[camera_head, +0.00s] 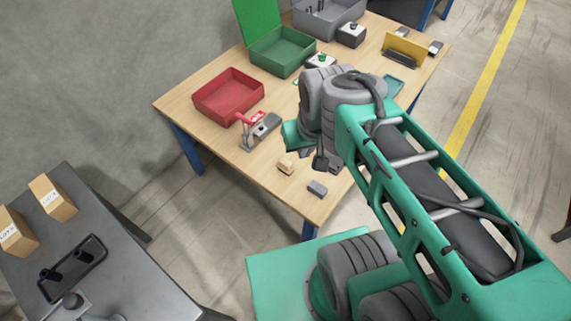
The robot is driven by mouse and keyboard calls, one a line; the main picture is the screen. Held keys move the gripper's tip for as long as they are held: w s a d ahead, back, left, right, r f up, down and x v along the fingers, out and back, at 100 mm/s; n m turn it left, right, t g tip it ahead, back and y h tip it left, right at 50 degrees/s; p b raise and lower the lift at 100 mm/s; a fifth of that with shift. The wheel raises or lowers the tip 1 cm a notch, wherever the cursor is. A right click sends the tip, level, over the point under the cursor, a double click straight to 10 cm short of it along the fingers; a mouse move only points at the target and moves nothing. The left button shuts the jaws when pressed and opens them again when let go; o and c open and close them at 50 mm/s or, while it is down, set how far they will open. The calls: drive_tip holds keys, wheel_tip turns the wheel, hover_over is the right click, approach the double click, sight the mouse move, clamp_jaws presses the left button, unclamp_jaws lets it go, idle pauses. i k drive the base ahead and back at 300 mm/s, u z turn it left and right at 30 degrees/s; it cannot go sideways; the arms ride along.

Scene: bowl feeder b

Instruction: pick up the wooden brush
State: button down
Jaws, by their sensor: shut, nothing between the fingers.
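A small tan wooden piece (286,163), which looks like the wooden brush, lies on the wooden table (236,160) near its front edge. Its bristles cannot be made out. My gripper (321,160) is over the table, just right of the brush and apart from it in the picture. It is partly hidden by my own arm, and its dark fingers are small. It is shut with nothing in it.
A grey block (317,188) lies near the front corner. A red-handled clamp (256,130) stands left of the brush, before a red bin (228,95). A green bin (282,52) and a yellow holder (404,52) are farther back. A dark side table (110,250) holds cardboard boxes.

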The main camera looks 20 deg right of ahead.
sight(284, 165)
drive_tip(key=k, duration=0.5)
drive_tip(key=u, duration=3.75)
drive_tip(key=k, duration=1.15)
drive_tip(key=z, duration=1)
drive_tip(key=i, duration=0.5)
drive_tip(key=z, duration=0.05)
